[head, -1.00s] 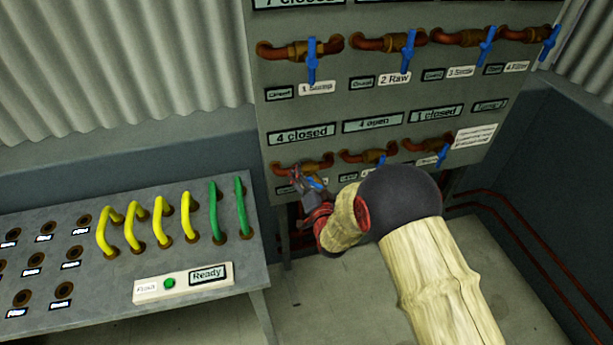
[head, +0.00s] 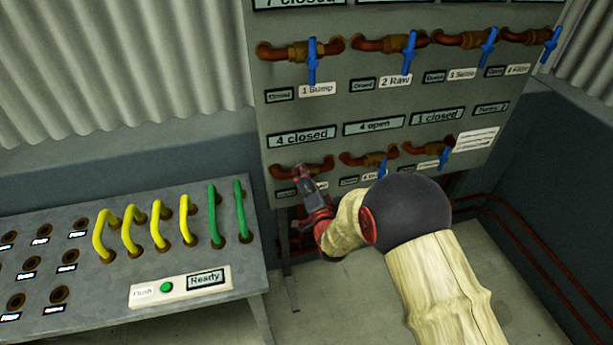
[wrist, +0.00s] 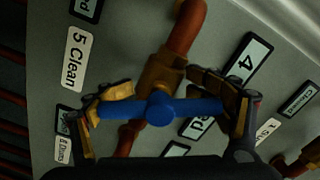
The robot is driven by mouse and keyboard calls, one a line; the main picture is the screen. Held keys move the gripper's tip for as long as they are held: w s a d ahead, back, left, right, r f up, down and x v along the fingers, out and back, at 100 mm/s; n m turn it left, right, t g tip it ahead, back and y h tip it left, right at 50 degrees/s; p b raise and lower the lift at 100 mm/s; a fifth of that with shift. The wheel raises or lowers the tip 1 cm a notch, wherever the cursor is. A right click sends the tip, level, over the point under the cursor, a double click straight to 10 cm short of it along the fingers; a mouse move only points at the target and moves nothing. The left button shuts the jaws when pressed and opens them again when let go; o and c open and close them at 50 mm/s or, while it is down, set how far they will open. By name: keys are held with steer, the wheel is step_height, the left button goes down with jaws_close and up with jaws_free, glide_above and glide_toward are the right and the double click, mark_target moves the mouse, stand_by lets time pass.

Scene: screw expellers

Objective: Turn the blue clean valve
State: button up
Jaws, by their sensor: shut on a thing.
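The blue handle of the clean valve (wrist: 160,108) lies across the wrist view on a brass body, on a copper pipe. A label reading "5 Clean" (wrist: 76,62) is beside it. My gripper (wrist: 165,100) is shut on this handle, with one finger pad at each end of the bar. In the head view my gripper (head: 306,176) is at the leftmost valve of the lower row and hides the handle. The copper pipe (head: 325,165) of that valve shows beside it, below a "4 closed" display (head: 305,137).
Other lower-row blue handles (head: 382,168) stand to the right. An upper row includes the sump valve (head: 312,60). A grey bench (head: 200,260) with yellow hoses (head: 131,227) and green hoses (head: 214,213) stands at left.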

steer(key=shift+d, duration=0.1)
steer(key=o, duration=1.2)
steer(key=shift+c, duration=0.2)
steer(key=shift+o, duration=0.7)
steer(key=v, duration=1.2)
steer(key=shift+s, duration=0.1)
steer(key=v, duration=0.7)
steer(key=shift+s, duration=0.35)
steer(key=shift+d, duration=0.1)
